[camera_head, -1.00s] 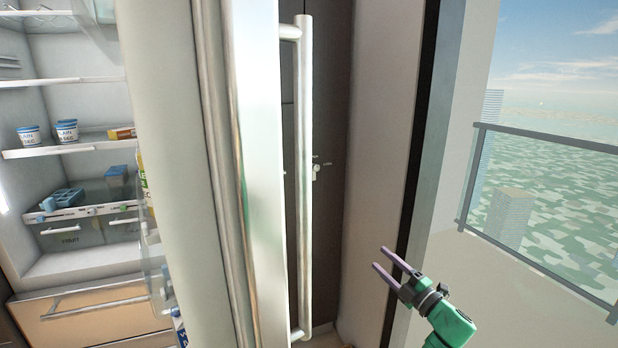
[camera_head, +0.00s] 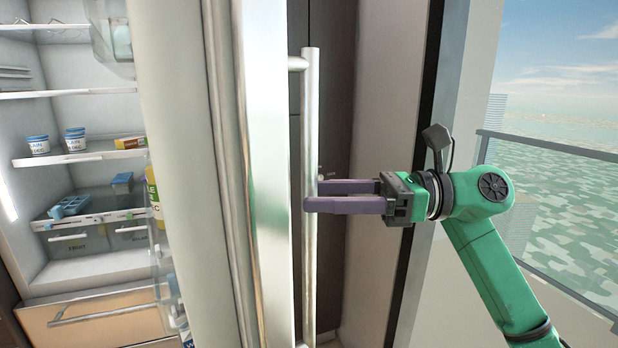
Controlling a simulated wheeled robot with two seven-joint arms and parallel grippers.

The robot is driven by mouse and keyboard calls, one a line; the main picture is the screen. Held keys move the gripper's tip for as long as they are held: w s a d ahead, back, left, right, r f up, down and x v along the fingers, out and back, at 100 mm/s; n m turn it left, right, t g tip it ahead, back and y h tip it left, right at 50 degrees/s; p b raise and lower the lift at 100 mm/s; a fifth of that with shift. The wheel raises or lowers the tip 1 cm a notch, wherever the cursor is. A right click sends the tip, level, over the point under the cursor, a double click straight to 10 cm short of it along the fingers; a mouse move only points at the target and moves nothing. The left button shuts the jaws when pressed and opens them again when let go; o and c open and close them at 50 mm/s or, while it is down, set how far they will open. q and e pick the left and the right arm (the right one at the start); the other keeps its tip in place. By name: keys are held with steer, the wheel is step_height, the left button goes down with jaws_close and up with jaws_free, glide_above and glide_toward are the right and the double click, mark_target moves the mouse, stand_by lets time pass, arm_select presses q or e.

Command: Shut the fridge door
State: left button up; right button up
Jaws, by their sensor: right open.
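The fridge door (camera_head: 262,190) stands open in the middle of the head view, seen nearly edge-on. Its long vertical metal handle (camera_head: 310,110) is on the right side of the door. The lit fridge interior (camera_head: 95,190) with its shelves shows at the left. My right gripper (camera_head: 306,196) is open, its purple fingers pointing left with their tips at the handle's middle. The fingers overlap the handle in the picture; I cannot tell whether they touch it. My left gripper is not in view.
Yogurt cups (camera_head: 75,140) and a blue tray (camera_head: 70,207) sit inside the fridge. A wooden drawer front (camera_head: 95,318) with a handle is below. A dark window frame (camera_head: 425,150) stands behind my right arm, with a glass railing (camera_head: 560,210) outside.

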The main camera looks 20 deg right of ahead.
steer(key=shift+x, duration=1.15)
steer(key=shift+w+d+f, duration=0.1)
jaws_close()
stand_by(0.4)
